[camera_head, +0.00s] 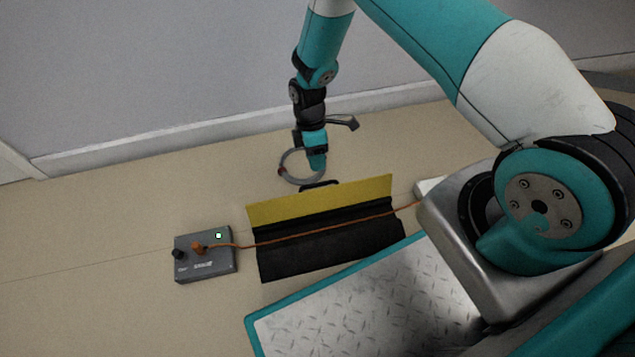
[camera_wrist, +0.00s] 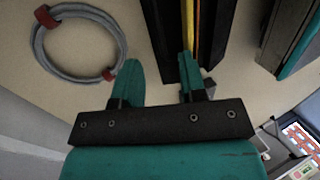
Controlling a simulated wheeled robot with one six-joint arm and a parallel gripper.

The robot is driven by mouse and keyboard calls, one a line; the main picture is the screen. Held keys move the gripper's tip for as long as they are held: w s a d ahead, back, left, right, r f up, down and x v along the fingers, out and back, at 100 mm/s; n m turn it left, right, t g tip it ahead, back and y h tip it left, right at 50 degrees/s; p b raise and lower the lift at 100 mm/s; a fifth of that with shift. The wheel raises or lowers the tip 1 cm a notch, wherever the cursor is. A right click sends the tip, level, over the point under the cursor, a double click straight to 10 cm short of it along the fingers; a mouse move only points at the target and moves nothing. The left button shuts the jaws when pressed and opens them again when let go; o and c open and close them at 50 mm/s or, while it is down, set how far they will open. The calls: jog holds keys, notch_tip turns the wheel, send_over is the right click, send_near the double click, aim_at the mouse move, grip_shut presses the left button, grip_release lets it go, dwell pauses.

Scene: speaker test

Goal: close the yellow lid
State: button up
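The yellow lid (camera_head: 320,203) stands raised along the back of a long black box (camera_head: 330,246) on the floor, with a dark handle (camera_head: 320,185) at its upper edge. The wrist view shows its yellow strip (camera_wrist: 191,28) nearly edge-on between black parts. My gripper (camera_head: 317,165) is just behind the lid's upper edge. In the wrist view my gripper (camera_wrist: 158,72) has its two teal fingers apart, with nothing held between them. The right finger overlaps the black part beside the yellow strip; I cannot tell whether it touches.
An orange cable (camera_head: 300,233) runs across the black box from a grey control box (camera_head: 204,257) on the left. A grey cable coil with red ties (camera_wrist: 78,42) lies on the floor beside my gripper. A wall (camera_head: 170,70) stands behind.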

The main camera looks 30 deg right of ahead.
aim_at(320, 195)
jog(key=b+x, duration=0.2)
jog(key=x, duration=0.4)
jog(key=shift+s+f+b, duration=0.1)
jog(key=shift+f+b, duration=0.2)
jog(key=shift+c, duration=0.2)
grip_shut()
